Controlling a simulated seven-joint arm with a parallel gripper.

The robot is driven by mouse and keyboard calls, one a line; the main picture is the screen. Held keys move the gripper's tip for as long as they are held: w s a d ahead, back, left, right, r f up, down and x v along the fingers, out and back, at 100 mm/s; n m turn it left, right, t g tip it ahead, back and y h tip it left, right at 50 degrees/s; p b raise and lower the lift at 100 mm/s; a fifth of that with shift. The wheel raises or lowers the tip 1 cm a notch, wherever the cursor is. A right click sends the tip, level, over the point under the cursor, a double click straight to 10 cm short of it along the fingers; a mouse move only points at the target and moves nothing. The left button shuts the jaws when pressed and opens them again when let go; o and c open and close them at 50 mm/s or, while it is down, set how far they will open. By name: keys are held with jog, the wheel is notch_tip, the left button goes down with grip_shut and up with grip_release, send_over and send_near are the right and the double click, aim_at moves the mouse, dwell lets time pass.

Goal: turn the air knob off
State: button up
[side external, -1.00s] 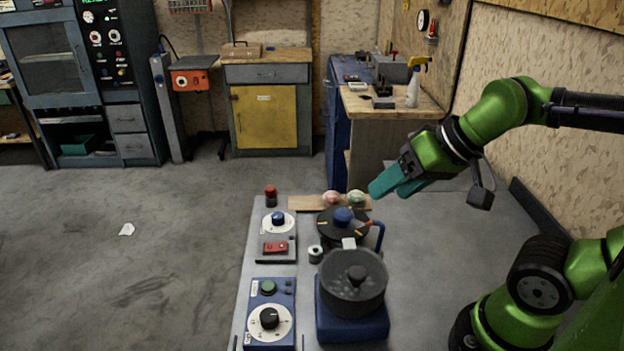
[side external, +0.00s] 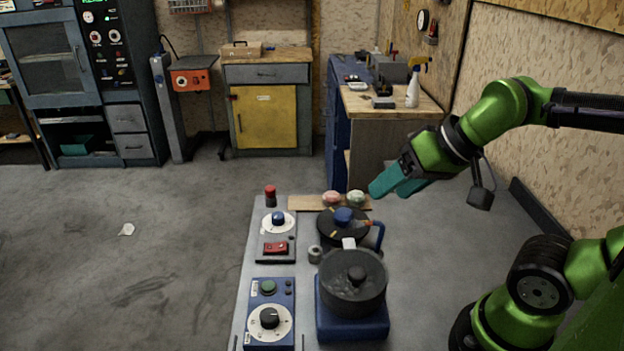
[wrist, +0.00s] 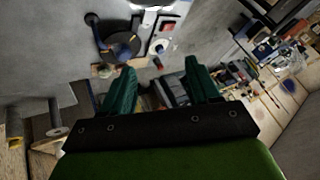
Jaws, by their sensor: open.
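No knob is legibly labelled as air. A blue knob on a white dial (side external: 278,219) is on the far left panel of the bench. A black knob on a white dial (side external: 269,318) is on the blue control box (side external: 285,290) at the near left. The far dial also shows in the wrist view (wrist: 158,46). My gripper (side external: 378,192) has teal fingers and is above the bench's far right edge, apart from both knobs. In the wrist view its fingers (wrist: 160,70) are spread with nothing held between them.
A black disc with a blue hub (side external: 343,222) and a dark pot on a blue base (side external: 353,325) stand right of the panels. A red switch (side external: 276,248), a red-topped post (side external: 270,194) and a wooden strip with two round items (side external: 305,203) are nearby.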

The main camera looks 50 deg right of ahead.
jog(key=m+g+h, duration=0.2)
jog(key=m+g, duration=0.5)
jog(key=m, duration=0.7)
send_over(279, 214)
notch_tip(279, 214, down, 6)
notch_tip(279, 214, down, 16)
jog(key=shift+f, duration=0.25)
jog(key=c, duration=1)
jog(key=shift+n, duration=0.3)
jog(key=shift+c, duration=0.2)
